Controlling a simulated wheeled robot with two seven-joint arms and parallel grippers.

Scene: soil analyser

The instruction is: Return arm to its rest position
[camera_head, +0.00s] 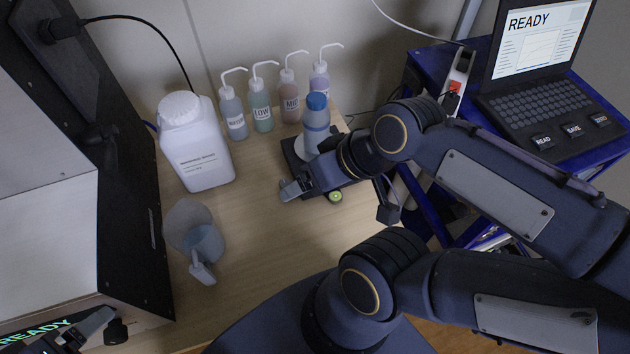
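My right arm comes in from the right, above the table. Its gripper (290,188) is over the wooden table (262,235), in front of the dark device with a white round plate. A bottle with a blue cap (316,125) stands upright on that device, behind the gripper with a visible gap. The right fingers show as a small grey tip; their opening is unclear. At the bottom left corner, a grey fingertip of what seems to be my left gripper (92,325) shows beside the READY display; most of it is cut off.
A white jug (197,150) and several spouted wash bottles (262,105) stand at the back. A laptop (540,75) showing READY sits on a blue cart (425,65) at right. The table's front middle is clear.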

